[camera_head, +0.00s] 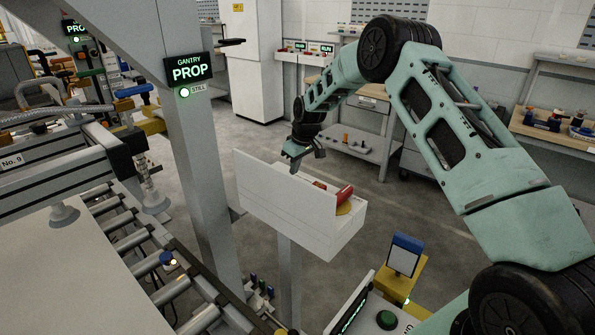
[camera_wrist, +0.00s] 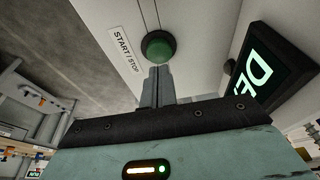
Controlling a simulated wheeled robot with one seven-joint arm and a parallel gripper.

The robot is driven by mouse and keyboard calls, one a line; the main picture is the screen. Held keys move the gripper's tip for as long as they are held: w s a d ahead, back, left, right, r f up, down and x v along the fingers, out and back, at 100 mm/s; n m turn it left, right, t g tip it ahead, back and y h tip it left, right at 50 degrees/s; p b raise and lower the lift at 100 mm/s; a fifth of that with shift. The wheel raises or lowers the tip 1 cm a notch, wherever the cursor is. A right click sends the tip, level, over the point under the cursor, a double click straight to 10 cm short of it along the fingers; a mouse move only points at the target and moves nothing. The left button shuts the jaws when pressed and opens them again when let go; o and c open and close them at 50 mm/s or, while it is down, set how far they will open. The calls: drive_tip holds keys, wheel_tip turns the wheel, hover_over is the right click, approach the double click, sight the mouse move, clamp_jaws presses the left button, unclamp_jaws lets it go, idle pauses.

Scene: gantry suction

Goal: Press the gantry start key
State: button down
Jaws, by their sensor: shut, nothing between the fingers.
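In the wrist view a round dark green key (camera_wrist: 158,47) sits on a light grey panel (camera_wrist: 205,22), beside a label (camera_wrist: 125,50) reading START / STOP. My gripper (camera_wrist: 161,70) is shut and empty, its fingertips just at the lower edge of the key; I cannot tell whether they touch. In the head view my gripper (camera_head: 304,162) is over the upper edge of a white box (camera_head: 285,195), whose far face is hidden. Another green key (camera_head: 387,319) shows at the bottom of the head view, on a console beside a lit display (camera_head: 350,310).
A lit display (camera_wrist: 258,75) stands beside the key in the wrist view. The white box carries a red part (camera_head: 344,194). A grey post (camera_head: 195,150) with a GANTRY PROP sign (camera_head: 189,69) stands left, near a roller conveyor (camera_head: 125,232). Floor lies open behind the box.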

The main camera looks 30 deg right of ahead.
drive_tip(key=b+v, duration=0.4)
drive_tip(key=v, duration=0.6)
drive_tip(key=shift+w+r, duration=0.15)
drive_tip(key=shift+r, duration=0.15)
idle(0.7)
drive_tip(key=s+a+r+n+g+b, duration=0.1)
drive_tip(key=s+a+n+g+b, duration=0.1)
drive_tip(key=s+a, duration=2)
drive_tip(key=s+a+f+b, duration=0.1)
drive_tip(key=s+f, duration=0.1)
drive_tip(key=s, duration=1)
drive_tip(key=s+a+f+n, duration=0.1)
drive_tip(key=s+f, duration=0.1)
drive_tip(key=s, duration=1.1)
drive_tip(key=shift+s+g+h+b, duration=0.2)
drive_tip(key=shift+g+h+b, duration=0.1)
drive_tip(key=shift+g+b, duration=0.1)
drive_tip(key=shift+f, duration=0.1)
